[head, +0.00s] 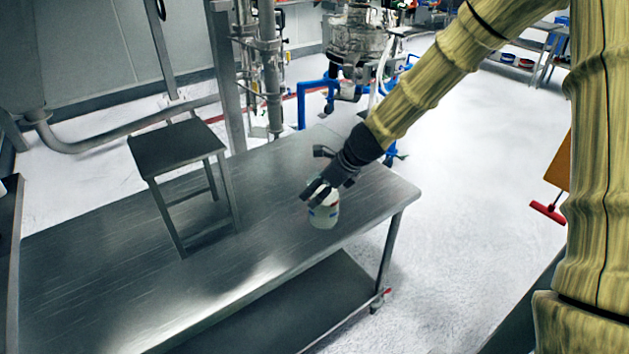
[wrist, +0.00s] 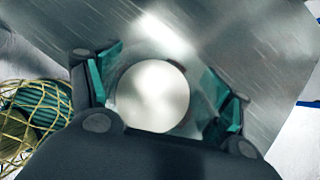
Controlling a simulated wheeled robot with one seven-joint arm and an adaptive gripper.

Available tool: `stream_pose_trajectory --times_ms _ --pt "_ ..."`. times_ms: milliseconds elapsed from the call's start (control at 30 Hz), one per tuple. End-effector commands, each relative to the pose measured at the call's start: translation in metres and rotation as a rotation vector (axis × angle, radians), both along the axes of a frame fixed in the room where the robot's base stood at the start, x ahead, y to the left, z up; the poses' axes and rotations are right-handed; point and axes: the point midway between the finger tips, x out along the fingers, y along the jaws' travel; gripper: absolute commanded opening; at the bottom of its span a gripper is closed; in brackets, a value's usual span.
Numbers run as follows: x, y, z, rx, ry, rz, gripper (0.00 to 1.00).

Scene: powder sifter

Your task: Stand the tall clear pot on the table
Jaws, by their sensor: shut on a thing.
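The clear pot (head: 323,216) is a whitish, see-through container with small coloured marks on its side. It is upright at the right part of the steel table (head: 262,242), close to the front edge. My gripper (head: 318,190) is shut around its upper part from above. In the wrist view, the pot's round pale top (wrist: 152,96) sits between the green-padded fingers of my gripper (wrist: 160,92). I cannot tell whether its base touches the table. The fingers hide part of its upper side in the head view.
A small steel stool-like stand (head: 176,146) rises from the left half of the table. Steel pipes and columns (head: 268,70) stand behind it. The tabletop around the pot is clear, with the table's right end close by.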

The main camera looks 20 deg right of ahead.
Motion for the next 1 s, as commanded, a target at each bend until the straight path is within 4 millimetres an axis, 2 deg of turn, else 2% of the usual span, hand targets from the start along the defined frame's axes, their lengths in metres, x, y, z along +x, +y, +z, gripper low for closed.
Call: stream_pose_trajectory --times_ms 200,400,667,1000 --pt "0.042 -0.003 -0.001 -0.002 -0.001 0.001 0.24" --pt "0.065 -0.006 -0.004 -0.001 -0.001 0.000 0.24" --pt "0.069 -0.006 -0.011 0.001 0.001 0.000 0.24" --pt "0.069 -0.006 -0.039 0.002 0.000 0.000 0.24"
